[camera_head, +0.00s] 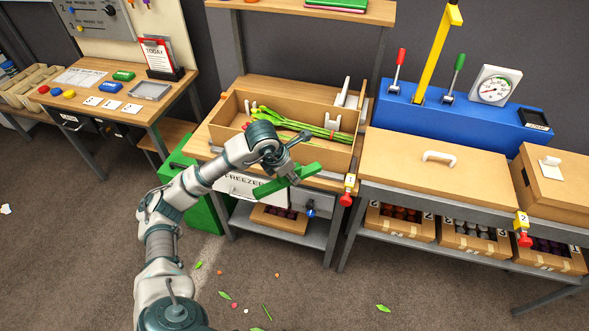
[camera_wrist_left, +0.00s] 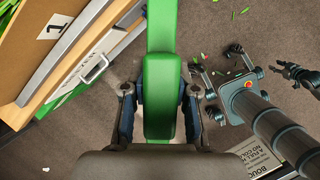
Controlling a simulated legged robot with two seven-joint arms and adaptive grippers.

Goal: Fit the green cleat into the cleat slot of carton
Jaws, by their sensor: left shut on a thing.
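The green cleat (camera_head: 308,171) is a long flat bar with a broader green block. My left gripper (camera_head: 288,177) is shut on it, with one finger on each side, as the left wrist view (camera_wrist_left: 160,90) shows. The cleat (camera_wrist_left: 162,45) is in the air in front of the bench's front edge, apart from the carton in the picture. The carton (camera_head: 318,149) is open on the bench, with green tulip stems inside and white upright fittings at its right end. I cannot make out the cleat slot. A dark claw shape (camera_wrist_left: 290,75), perhaps my right gripper, shows at the right.
A bench to the right holds a closed wooden lid (camera_head: 405,165), a blue lever box (camera_head: 460,115) and a gauge. A green bin (camera_head: 205,205) stands left of the carton's bench. Cartons sit on the lower shelves. The floor in front is open, with scattered leaves.

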